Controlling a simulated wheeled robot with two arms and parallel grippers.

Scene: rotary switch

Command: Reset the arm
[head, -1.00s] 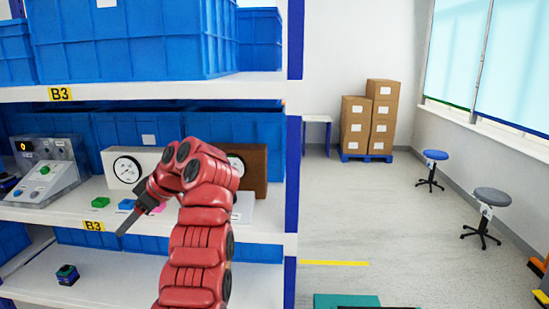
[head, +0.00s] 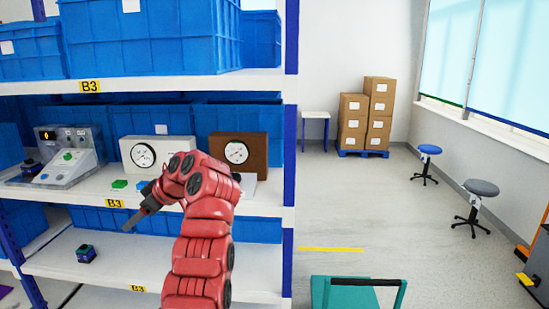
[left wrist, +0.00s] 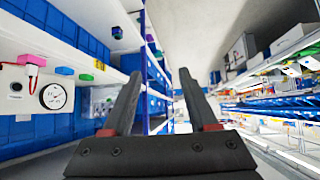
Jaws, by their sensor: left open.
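My left arm, red and jointed, rises from the bottom of the head view in front of the shelf. Its dark left gripper (head: 140,208) points down and left, in front of the shelf edge, and appears to touch nothing. In the left wrist view the two black fingers (left wrist: 160,88) stand apart with nothing between them. A white box with a round dial (head: 143,155) and a brown box with a round dial (head: 237,152) stand on the middle shelf behind the arm. A grey control panel (head: 70,158) with a green button is further left. My right gripper is not in view.
Blue bins (head: 150,35) fill the shelves above and behind. A small green block (head: 119,184) lies on the middle shelf, and a small dark device (head: 86,253) on the lower one. A teal cart (head: 345,293) is at bottom right. The floor beyond is open.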

